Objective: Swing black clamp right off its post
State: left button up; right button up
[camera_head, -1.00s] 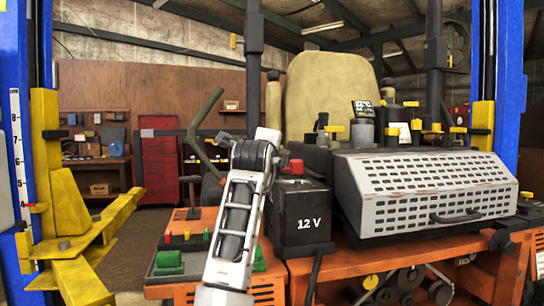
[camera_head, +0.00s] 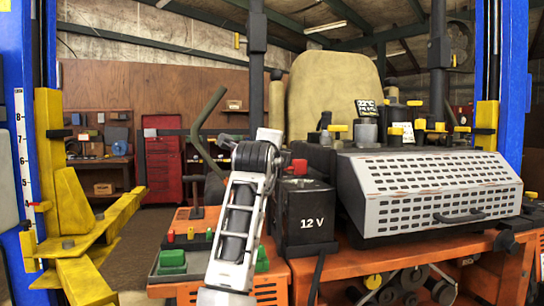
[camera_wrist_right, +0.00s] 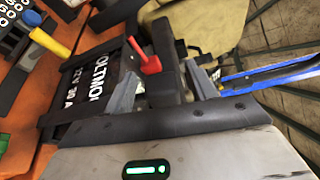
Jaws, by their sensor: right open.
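The black battery (camera_head: 304,212) marked 12 V stands on the orange deck, with a red clamp (camera_head: 298,167) on its top. In the right wrist view the red clamp (camera_wrist_right: 146,60) sits above the battery's lettered side (camera_wrist_right: 88,88). A dark block (camera_wrist_right: 170,65), seemingly the black clamp, rises beside it. My right gripper (camera_wrist_right: 163,92) is open, with its two grey fingers on either side of this block; I cannot tell whether they touch it. In the head view my arm hides the black clamp and the fingers. My left gripper is not in view.
A perforated grey cover (camera_head: 430,190) stands right of the battery, and a tan seat (camera_head: 335,95) behind. A tray with green blocks (camera_head: 172,260) lies left of my arm. Yellow lift arms (camera_head: 75,230) stand at the left. A bent dark lever (camera_head: 203,130) rises behind my arm.

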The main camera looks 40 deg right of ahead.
pick_arm(q)
jog(key=b, duration=0.2)
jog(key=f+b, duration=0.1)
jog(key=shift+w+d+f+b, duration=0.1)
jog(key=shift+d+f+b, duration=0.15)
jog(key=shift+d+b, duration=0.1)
pick_arm(e)
jog(key=f+v, duration=0.1)
jog(key=v, duration=1.5)
jog(key=shift+r, duration=0.5)
